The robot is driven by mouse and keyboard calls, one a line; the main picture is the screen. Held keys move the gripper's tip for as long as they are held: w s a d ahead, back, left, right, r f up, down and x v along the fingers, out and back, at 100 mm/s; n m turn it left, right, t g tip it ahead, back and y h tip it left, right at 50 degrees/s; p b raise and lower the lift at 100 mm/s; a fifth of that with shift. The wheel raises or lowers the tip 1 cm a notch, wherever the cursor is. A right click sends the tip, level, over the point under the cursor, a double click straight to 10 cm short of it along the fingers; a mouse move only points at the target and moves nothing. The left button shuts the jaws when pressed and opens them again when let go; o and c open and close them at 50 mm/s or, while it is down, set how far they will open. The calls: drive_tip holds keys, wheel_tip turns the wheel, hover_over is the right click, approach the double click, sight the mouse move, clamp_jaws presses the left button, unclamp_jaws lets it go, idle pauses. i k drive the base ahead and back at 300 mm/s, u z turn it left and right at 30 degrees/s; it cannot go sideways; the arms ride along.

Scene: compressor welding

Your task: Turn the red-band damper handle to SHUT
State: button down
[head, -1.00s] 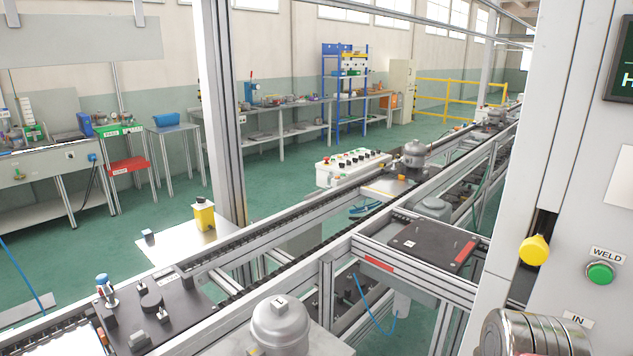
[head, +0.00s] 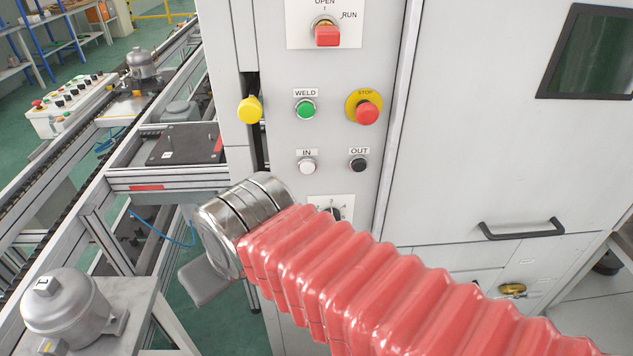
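No damper handle with a red band and no SHUT marking can be made out in the head view. My arm, in a red ribbed sleeve with a shiny metal collar, reaches in from the lower right across the front of the grey cabinet (head: 330,130). My gripper (head: 207,283) shows only as a grey part beyond the collar, left of the cabinet and apart from the controls. Its fingertips are not clear, so I cannot tell whether it is open or shut.
The cabinet has a red knob (head: 327,35) marked OPEN and RUN, a green WELD button (head: 305,109), a red STOP button (head: 366,112) and a black door handle (head: 521,231). A grey compressor (head: 67,309) stands at lower left. A conveyor (head: 75,205) runs along the left.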

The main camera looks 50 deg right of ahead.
sight(539, 294)
drive_tip(key=z, duration=0.1)
drive_tip(key=k, duration=0.5)
drive_tip(key=z, duration=3.6)
drive_tip(key=i, duration=0.3)
drive_tip(key=u, duration=0.1)
